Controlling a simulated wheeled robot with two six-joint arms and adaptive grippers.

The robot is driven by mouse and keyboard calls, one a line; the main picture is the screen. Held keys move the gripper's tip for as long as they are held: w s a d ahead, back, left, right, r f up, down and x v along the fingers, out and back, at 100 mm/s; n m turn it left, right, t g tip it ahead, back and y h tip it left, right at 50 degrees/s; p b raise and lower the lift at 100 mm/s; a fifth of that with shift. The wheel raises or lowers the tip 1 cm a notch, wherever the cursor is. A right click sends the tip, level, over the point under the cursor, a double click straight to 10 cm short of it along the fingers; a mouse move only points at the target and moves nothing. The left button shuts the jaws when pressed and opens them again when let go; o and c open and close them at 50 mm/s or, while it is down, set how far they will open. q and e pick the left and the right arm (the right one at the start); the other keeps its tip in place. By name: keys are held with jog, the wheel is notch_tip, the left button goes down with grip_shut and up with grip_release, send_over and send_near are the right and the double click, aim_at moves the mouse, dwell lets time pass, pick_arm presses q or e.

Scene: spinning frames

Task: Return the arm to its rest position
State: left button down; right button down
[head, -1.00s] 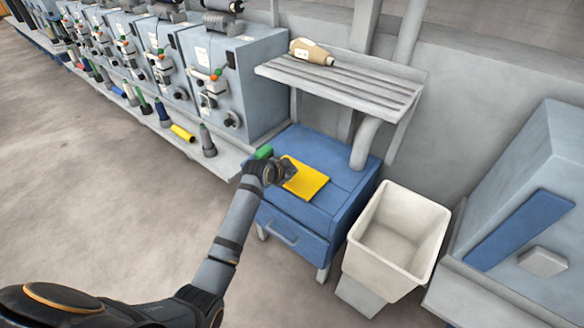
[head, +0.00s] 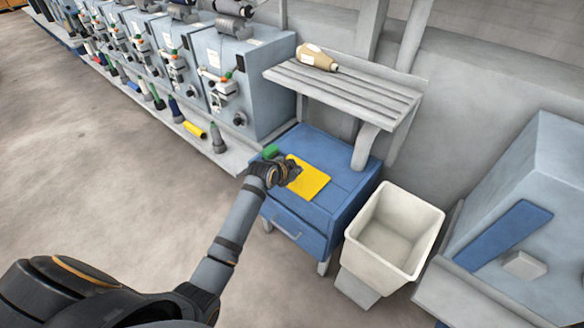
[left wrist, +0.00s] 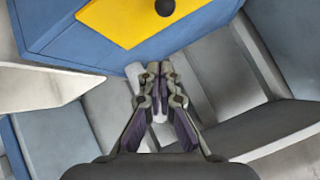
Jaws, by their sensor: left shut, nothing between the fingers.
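My left arm (head: 234,232) reaches in from the lower left in the head view. My left gripper (head: 292,172) is over the left part of the blue cabinet's top, at the edge of a yellow sheet. In the left wrist view the left gripper (left wrist: 156,80) is shut with nothing between its fingers. The blue cabinet (left wrist: 60,28) and the yellow sheet (left wrist: 125,18) are at the top of that view. My right gripper is in neither view.
A green piece (head: 270,151) lies on the blue cabinet (head: 345,195) beside the yellow sheet (head: 312,182). A slatted shelf (head: 345,92) carrying a tan cone (head: 316,57) is above. A white bin (head: 395,235) stands right of the cabinet. Spinning machines (head: 235,75) line the left.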

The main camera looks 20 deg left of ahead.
pick_arm(q)
jog(key=v, duration=0.6)
jog(key=shift+s+a+f, duration=0.3)
jog(key=shift+a, duration=0.1)
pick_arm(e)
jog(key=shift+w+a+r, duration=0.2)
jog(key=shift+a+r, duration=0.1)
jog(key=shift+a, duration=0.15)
